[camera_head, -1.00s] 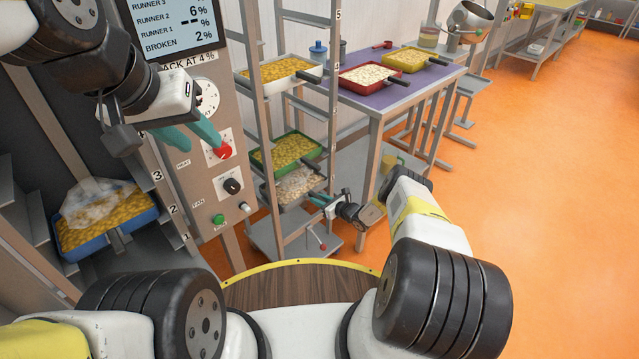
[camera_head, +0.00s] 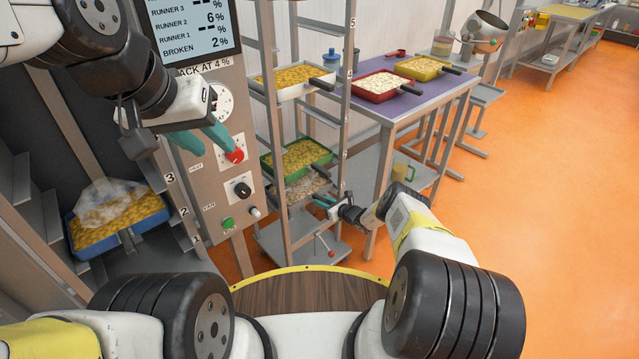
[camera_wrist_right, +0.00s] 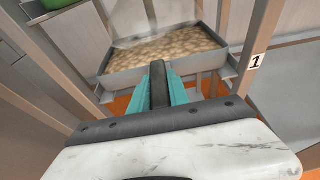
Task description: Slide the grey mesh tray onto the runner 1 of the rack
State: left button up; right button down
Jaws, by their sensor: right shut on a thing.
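The grey mesh tray (camera_head: 306,188) holds pale pieces and sits low in the rack (camera_head: 279,120), below a green tray. In the right wrist view the tray (camera_wrist_right: 190,65) is between the rack posts, beside the label 1; whether its edges rest on the runner I cannot tell. My right gripper (camera_head: 328,201) is shut on the tray's dark handle (camera_wrist_right: 158,85) at the tray's front. My left gripper (camera_head: 215,148) is near the red knob (camera_head: 235,156) on the control panel, fingers apart and holding nothing visible.
The green tray (camera_head: 270,160) and a white tray (camera_head: 262,84) of yellow pieces sit higher in the rack. A purple table (camera_head: 440,92) with two trays stands right of it. A blue tray (camera_head: 80,240) lies in the cabinet at left. Orange floor is clear at right.

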jog(key=shift+w+f, duration=0.1)
jog(key=shift+f, duration=0.3)
dwell(0.6)
jog(key=c, duration=1.2)
grip_release()
jog(key=shift+o, duration=0.2)
jog(key=shift+f, duration=0.15)
jog(key=v, duration=0.8)
